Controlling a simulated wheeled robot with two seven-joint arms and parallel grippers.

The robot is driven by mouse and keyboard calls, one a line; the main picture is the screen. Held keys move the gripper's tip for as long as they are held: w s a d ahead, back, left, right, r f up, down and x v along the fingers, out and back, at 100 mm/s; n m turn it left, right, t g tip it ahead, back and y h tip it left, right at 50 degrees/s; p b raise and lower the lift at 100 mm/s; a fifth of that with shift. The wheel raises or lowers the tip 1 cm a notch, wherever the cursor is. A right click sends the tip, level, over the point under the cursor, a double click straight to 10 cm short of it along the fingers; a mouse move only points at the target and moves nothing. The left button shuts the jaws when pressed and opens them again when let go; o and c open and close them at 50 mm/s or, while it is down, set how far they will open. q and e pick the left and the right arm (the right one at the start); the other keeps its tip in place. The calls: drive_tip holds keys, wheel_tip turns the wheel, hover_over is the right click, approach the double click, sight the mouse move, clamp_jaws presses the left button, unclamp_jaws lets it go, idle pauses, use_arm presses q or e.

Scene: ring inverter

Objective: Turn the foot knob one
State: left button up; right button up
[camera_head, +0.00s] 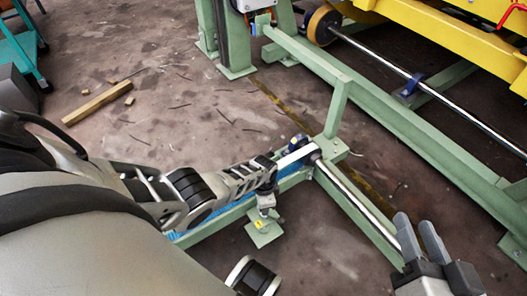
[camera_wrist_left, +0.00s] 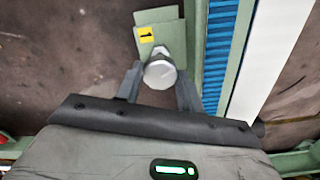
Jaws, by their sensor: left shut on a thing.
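The foot knob (camera_wrist_left: 160,74) is a pale grey, faceted round knob, seen end-on in the left wrist view. Below it is a green foot plate (camera_wrist_left: 152,28) with a yellow label, which also shows in the head view (camera_head: 264,236). My left gripper (camera_wrist_left: 159,78) has one dark finger on each side of the knob and is shut on it. In the head view my left gripper (camera_head: 267,187) reaches the frame corner from the left, partly hiding the knob. My right gripper (camera_head: 420,232) is at the lower right, its two grey fingers apart and empty.
Green frame beams (camera_head: 395,120) run diagonally on the right, with a shiny steel shaft (camera_head: 355,200) near my right gripper. A yellow machine (camera_head: 440,35) stands at top right. A wooden plank (camera_head: 97,103) lies on the floor at left. The floor beyond my left arm is mostly clear.

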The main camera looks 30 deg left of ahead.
use_arm(q)
drive_tip(key=shift+m, duration=0.6)
use_arm(e)
drive_tip(key=shift+r, duration=0.1)
use_arm(q)
drive_tip(key=o, duration=1)
drive_tip(key=shift+r, duration=0.15)
wheel_tip(320, 180, up, 6)
drive_tip(key=p, duration=0.5)
drive_tip(key=shift+r+p, duration=0.2)
drive_tip(key=shift+p, duration=0.1)
drive_tip(key=shift+r+p, duration=2.95)
drive_tip(key=shift+r, duration=1.65)
use_arm(e)
drive_tip(key=shift+s+d+f+n+g+h, duration=0.15)
drive_tip(key=shift+s+d+f+g+h, duration=0.05)
drive_tip(key=shift+d+f+g+h, duration=0.45)
drive_tip(key=shift+s+d+f+n+g+h, duration=0.1)
drive_tip(key=shift+s+d+f+g+h, duration=0.1)
drive_tip(key=shift+d+f+g+h, duration=0.45)
drive_tip(key=shift+s+d+f+n+g+h, duration=0.2)
drive_tip(key=shift+d+f+g+h, duration=0.25)
drive_tip(key=shift+f+g, duration=0.4)
